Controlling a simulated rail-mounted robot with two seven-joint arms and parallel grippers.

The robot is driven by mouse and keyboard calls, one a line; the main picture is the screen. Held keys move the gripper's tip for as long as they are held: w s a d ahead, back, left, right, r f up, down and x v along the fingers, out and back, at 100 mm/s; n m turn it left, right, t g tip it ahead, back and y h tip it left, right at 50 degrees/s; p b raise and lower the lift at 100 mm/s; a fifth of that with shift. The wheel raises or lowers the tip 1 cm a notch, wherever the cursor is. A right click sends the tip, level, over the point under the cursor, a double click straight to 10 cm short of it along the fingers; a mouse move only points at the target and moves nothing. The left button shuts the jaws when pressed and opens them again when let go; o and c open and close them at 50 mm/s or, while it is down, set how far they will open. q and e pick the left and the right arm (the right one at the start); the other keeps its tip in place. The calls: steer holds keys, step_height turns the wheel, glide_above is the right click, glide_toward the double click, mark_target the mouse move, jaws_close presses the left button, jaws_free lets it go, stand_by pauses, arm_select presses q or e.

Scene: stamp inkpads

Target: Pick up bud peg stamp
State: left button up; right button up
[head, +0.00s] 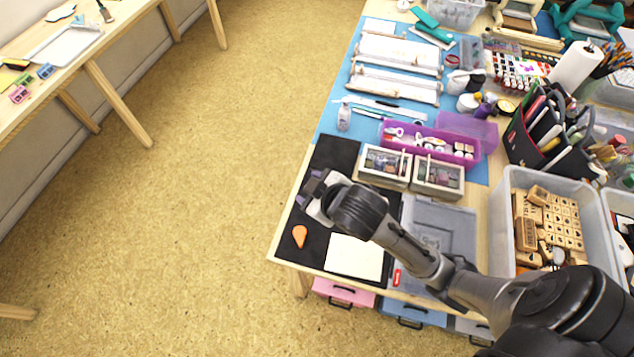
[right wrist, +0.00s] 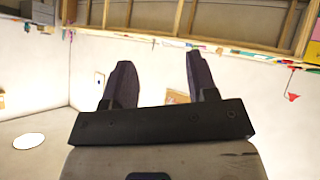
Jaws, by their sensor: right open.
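My right gripper (head: 312,192) is above the left edge of the black mat (head: 310,250), at the end of the arm coming in from the right. In the right wrist view its two dark fingers (right wrist: 156,82) are spread apart, with nothing visible between them. An orange drop-shaped piece (head: 299,236) lies on the mat below the gripper in the picture, apart from it. I cannot tell for sure whether this is the bud peg stamp. Wooden stamps (head: 558,222) fill a clear bin (head: 496,215) at the right. My left gripper is out of view.
A white sheet (head: 354,258) lies on the mat. Two compartment boxes (head: 386,166) stand behind it, with an open purple case (head: 468,130) beyond. A grey lidded box (head: 440,222) is under my forearm. Small colored pads (head: 19,94) lie on the far left table.

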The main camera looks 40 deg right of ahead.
steer(key=w+d+r+n+h, duration=0.1)
steer(key=w+r+n, duration=0.2)
steer(key=w+r, duration=0.35)
steer(key=w+d+r+n, duration=0.2)
steer(key=w+r, duration=0.3)
steer(key=w, duration=0.2)
steer(key=s+d+f+n+g, duration=0.1)
steer(key=d+f+n+g, duration=0.1)
steer(key=f+n, duration=0.6)
steer(key=s+d+f+n+g+y, duration=0.1)
steer(key=s+d+f+n+g, duration=0.1)
steer(key=f+n+g, duration=0.3)
steer(key=s+d+f+n+g+b, duration=0.1)
steer(key=d+f+n+g, duration=0.1)
steer(key=f+n, duration=0.9)
steer(key=shift+s+n+g+y, duration=0.3)
steer(key=shift+n+g, duration=0.3)
steer(key=shift+g, duration=0.1)
steer(key=shift+d+f+b, duration=0.1)
steer(key=shift+f+b, duration=0.9)
steer(key=shift+f, duration=1.7)
